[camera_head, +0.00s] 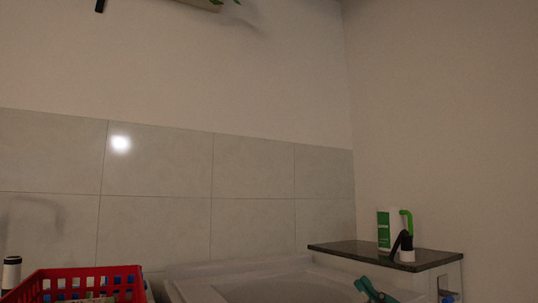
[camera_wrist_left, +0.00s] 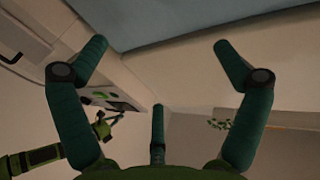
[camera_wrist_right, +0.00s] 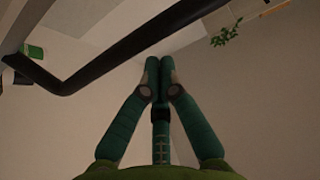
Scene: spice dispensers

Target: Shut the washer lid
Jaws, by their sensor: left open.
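The washer (camera_head: 185,292) shows only its pale upper part at the bottom middle of the head view, with a raised rim around a greyish panel (camera_head: 265,288). I cannot tell from this view how far its lid is open. My right gripper (camera_head: 370,288) is at the bottom edge, in front of the washer's right side. In the right wrist view its fingertips (camera_wrist_right: 160,65) are together, with nothing visible between them. In the left wrist view my left gripper (camera_wrist_left: 160,48) is open and empty, its fingers spread below a pale panel and a blue-grey surface (camera_wrist_left: 200,22).
A red basket (camera_head: 75,277) stands at the lower left. A dark-topped shelf (camera_head: 350,252) at the right holds a green and white bottle (camera_head: 384,230) and a black and white item (camera_head: 405,250). A control panel (camera_wrist_left: 115,102) shows in the left wrist view.

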